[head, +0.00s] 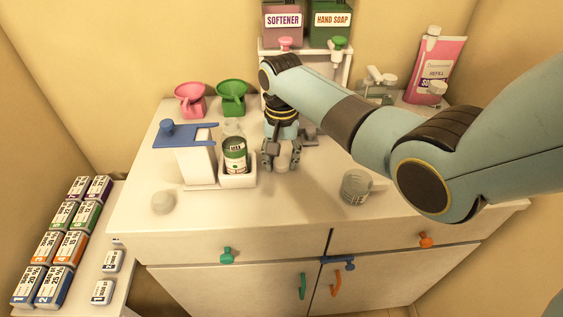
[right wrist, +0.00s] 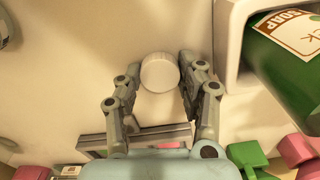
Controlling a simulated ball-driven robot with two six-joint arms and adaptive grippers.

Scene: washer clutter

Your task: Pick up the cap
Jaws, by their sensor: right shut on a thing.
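The cap (right wrist: 159,72) is a round white piece between the fingertips of my right gripper (right wrist: 160,85) in the right wrist view. In the head view, my right gripper (head: 281,158) points down at the counter, just right of a green labelled bottle (head: 235,155). The cap (head: 283,163) shows there as a pale patch between the fingers, partly hidden. The gripper is shut on it. I cannot tell whether the cap still touches the counter. My left gripper is not in view.
The green bottle stands in a white holder beside my right gripper. The front middle of the counter is clear.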

